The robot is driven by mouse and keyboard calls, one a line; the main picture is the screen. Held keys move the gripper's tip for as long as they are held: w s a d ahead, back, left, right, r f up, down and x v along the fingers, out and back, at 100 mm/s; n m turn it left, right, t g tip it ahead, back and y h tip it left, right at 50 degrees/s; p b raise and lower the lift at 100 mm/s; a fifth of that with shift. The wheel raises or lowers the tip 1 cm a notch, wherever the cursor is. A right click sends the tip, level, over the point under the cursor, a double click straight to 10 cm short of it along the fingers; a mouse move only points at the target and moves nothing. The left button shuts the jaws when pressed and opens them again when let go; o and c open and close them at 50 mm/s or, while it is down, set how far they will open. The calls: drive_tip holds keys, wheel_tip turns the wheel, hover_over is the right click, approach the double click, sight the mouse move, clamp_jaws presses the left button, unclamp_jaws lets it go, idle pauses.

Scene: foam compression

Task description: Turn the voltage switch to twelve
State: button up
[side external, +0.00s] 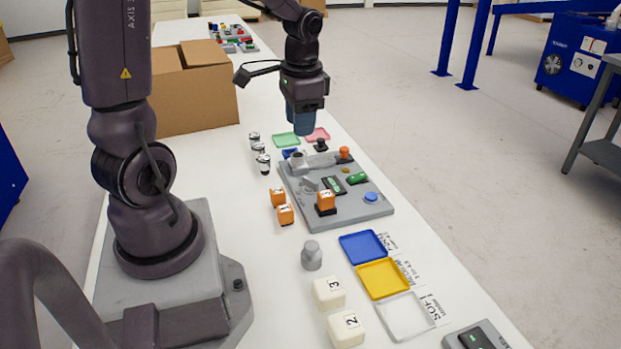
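A grey control panel (345,208) lies on the white table and carries several small controls. Among them are an orange knob (344,153), a green part (357,178), a dark part with a small green display (333,185) and a round blue button (371,197). The markings are too small to read, so I cannot tell which control is the voltage switch or its setting. My gripper (303,130) points down with blue fingers and appears above the panel's far end. I see nothing held in it, but the finger gap does not show.
An orange block (326,200) is on the panel; two more (278,196) lie left of it. Small cylinders (263,163) and a cardboard box (190,92) are at the back left. Blue (362,247), yellow (382,279) and white trays (405,318) and cream blocks (329,293) are in front.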

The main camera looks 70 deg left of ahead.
sight(311, 180)
drive_tip(key=w+a+f+m+h, duration=0.1)
drive_tip(key=w+a+f+m, duration=0.5)
drive_tip(key=a+f+m, duration=0.5)
drive_tip(key=shift+m, duration=0.6)
drive_tip(key=f, duration=1)
drive_tip(key=shift+s+d+f, duration=0.25)
drive_tip(key=shift+d+f, duration=0.05)
drive_tip(key=shift+d, duration=0.05)
clamp_jaws()
